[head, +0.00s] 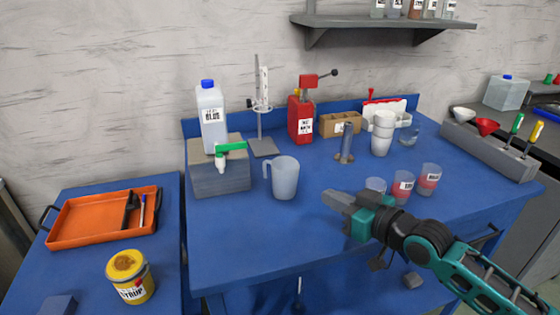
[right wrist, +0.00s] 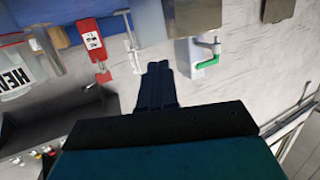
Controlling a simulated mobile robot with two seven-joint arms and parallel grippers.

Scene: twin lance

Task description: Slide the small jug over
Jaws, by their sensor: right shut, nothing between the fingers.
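The small jug (head: 285,178) is pale and translucent. It stands upright on the blue table (head: 240,250), just right of the grey block, with its handle on the left side. My right gripper (head: 328,197) is shut and empty. It is to the right of the jug and a little nearer to me, with a gap between them in the head view. My left gripper is not in view.
A blue-capped bottle (head: 211,118) with a green tap (head: 230,147) sits on the grey block (head: 218,172). A stand (head: 262,145) is behind the jug. Cups with red contents (head: 402,188) are beside my right arm. The table's front left is clear.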

